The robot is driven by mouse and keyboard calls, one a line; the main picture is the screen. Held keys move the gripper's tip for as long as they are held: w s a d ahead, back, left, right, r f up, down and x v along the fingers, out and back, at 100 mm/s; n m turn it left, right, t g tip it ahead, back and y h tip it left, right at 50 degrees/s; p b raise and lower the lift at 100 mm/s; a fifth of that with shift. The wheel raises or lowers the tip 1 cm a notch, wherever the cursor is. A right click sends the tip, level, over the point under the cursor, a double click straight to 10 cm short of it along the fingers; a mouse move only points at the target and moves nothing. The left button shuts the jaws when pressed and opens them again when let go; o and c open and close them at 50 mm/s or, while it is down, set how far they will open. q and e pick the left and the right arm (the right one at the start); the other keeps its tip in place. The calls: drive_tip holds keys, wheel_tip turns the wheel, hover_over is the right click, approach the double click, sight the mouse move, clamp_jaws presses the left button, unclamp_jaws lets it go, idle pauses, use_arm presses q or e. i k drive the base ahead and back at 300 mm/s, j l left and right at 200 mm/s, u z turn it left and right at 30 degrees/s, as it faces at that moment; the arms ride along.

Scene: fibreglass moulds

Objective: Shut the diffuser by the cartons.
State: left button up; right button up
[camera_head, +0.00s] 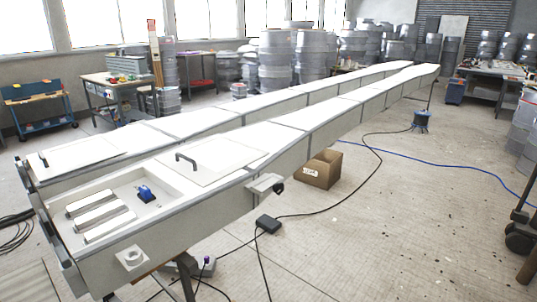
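An open cardboard carton (318,170) stands on the floor beside the right side of the long mould, about mid-picture. I cannot identify a diffuser for certain. A small item with a purple top (206,261) is at the bottom, by the mould's near end; it is too small to tell whether it is open or shut. Neither of my grippers shows in the head view.
Two long pale moulds (290,117) run from near left to far right. A black box (268,223) and cables lie on the floor right of them. A workbench (118,88) and a blue cart (38,103) stand at left. Open floor lies at right.

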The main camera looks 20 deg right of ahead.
sight(205, 162)
drive_tip(key=z, duration=0.15)
drive_tip(key=i+l+u, duration=0.15)
drive_tip(key=i+l, duration=0.7)
drive_tip(key=i, duration=0.15)
